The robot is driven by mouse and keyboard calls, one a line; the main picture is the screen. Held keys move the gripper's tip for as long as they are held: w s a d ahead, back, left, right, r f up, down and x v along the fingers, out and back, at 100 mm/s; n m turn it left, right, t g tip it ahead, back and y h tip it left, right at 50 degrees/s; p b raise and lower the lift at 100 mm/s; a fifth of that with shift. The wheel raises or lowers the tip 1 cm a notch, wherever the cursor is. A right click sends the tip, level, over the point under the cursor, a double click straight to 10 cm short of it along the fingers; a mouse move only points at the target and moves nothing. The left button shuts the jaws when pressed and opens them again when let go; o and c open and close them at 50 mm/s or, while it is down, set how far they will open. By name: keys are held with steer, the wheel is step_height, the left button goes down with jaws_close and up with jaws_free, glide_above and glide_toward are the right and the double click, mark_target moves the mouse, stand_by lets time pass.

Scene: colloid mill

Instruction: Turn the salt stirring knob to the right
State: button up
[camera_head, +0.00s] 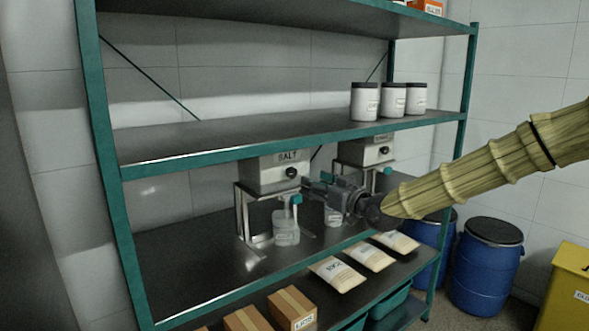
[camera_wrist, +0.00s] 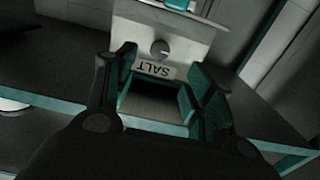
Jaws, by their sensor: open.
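The salt machine (camera_head: 262,174) is a grey box labelled SALT on a metal stand, on the middle-lower shelf. My gripper (camera_head: 310,190) is in front of the machine, to the right of and a little below the knob. In the wrist view my gripper (camera_wrist: 157,98) is open and empty, its fingers apart below the SALT label (camera_wrist: 155,70). The knob (camera_wrist: 160,48) shows beyond the fingertips, apart from them. The second machine is partly hidden by my arm.
A second similar machine (camera_head: 367,151) stands to the right. Three white jars (camera_head: 393,100) stand on the shelf above (camera_head: 230,136). Pale bags (camera_head: 337,273) and cardboard boxes (camera_head: 291,308) lie lower in front. Blue drums (camera_head: 486,265) and a yellow bin (camera_head: 571,290) stand right.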

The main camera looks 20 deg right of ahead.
mark_target(293, 174)
steer(key=shift+p+x, duration=1.4)
steer(key=shift+x, duration=4)
steer(key=c, duration=1)
